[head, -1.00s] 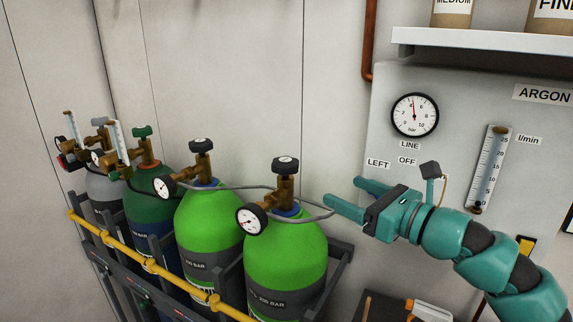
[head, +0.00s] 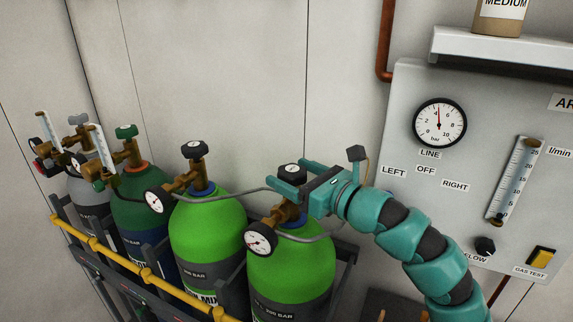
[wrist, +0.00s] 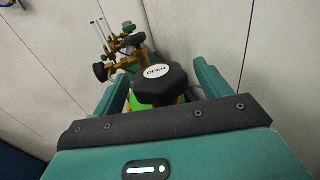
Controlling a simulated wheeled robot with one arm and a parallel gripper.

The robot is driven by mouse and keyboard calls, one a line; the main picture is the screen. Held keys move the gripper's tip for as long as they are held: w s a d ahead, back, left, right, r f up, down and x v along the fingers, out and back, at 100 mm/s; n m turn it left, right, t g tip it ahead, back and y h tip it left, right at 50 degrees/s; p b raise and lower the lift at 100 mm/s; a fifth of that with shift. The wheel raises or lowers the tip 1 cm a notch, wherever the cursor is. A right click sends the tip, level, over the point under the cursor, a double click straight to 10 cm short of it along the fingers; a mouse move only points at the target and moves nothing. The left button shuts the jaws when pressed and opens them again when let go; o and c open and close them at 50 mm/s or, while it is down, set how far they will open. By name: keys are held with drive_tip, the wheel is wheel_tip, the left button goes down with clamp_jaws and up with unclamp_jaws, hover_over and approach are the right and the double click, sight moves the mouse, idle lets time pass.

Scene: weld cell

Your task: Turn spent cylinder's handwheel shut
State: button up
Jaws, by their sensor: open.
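Two bright green cylinders stand side by side, the left one (head: 205,235) and the right one (head: 290,272), each with a black handwheel on a brass valve. The gauge needles are too small for me to tell which is spent. My gripper (head: 287,177) is open at the right cylinder's handwheel (head: 292,169). In the wrist view this black handwheel (wrist: 160,84), its cap marked OPEN, sits between the two open fingers, with gaps on both sides. The left cylinder's handwheel (head: 194,149) stands free. The right cylinder's gauge (head: 260,240) hangs below my gripper.
A dark green cylinder (head: 138,210) and a grey one (head: 82,195) stand farther left. A yellow rail (head: 145,273) runs in front. Grey hoses run near the valves. A wall panel (head: 405,105) with a line gauge (head: 439,124) is at right.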

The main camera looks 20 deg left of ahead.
drive_tip(key=shift+w+a, duration=0.1)
drive_tip(key=shift+a, duration=0.15)
drive_tip(key=c, duration=1)
drive_tip(key=shift+f+b, duration=0.15)
drive_tip(key=shift+b, duration=0.5)
